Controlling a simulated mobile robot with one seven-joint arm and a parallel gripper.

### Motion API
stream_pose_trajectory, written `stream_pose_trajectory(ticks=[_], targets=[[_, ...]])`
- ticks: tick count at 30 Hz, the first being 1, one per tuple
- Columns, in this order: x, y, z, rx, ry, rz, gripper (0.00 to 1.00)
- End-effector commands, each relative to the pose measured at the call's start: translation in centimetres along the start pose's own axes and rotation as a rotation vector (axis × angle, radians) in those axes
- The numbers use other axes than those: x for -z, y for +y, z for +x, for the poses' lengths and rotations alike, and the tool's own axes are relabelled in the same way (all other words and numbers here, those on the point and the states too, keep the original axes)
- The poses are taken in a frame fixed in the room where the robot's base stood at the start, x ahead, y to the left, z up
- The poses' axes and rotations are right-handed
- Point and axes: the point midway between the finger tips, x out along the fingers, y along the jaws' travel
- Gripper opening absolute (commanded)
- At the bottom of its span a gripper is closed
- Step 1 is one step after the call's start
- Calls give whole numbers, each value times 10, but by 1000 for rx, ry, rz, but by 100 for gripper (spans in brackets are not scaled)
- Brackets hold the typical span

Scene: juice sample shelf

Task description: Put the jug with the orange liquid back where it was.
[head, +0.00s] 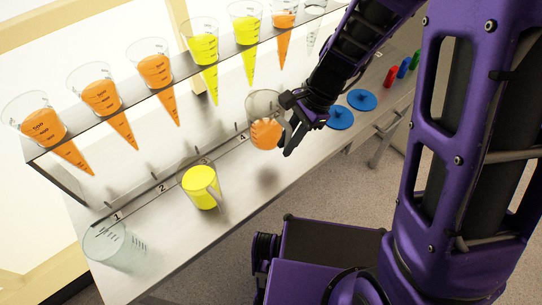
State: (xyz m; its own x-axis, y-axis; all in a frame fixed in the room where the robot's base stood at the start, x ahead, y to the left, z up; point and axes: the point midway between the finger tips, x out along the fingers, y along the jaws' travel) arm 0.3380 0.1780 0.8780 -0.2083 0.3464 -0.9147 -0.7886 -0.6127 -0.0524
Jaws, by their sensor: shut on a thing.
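The jug with the orange liquid (266,133) is a clear jug in the middle of the head view, near the mark 4 on the counter line. My gripper (292,122) is shut on its right side, where the handle would be; the fingers partly hide that side. The jug looks roughly upright. A dark shadow lies on the counter below and apart from it, so it appears held above the surface. The counter (235,180) carries a dark line with numbered marks; 1, 2 and 4 can be read.
A jug with yellow liquid (202,188) stands left of the held jug, and an empty clear jug (118,248) near mark 1. A raised rack (134,86) holds several cones. Blue discs (362,100) and small coloured pieces (403,70) lie right. The counter below the held jug is clear.

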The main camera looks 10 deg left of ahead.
Motion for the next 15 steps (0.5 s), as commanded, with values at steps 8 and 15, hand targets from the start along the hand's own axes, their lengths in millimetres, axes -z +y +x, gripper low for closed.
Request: stream_pose_trajectory(ticks=[8, 15], targets=[[20, 3, 48, 1, 0, 9, 0], [28, 4, 66, 1, 0, 9, 0]])
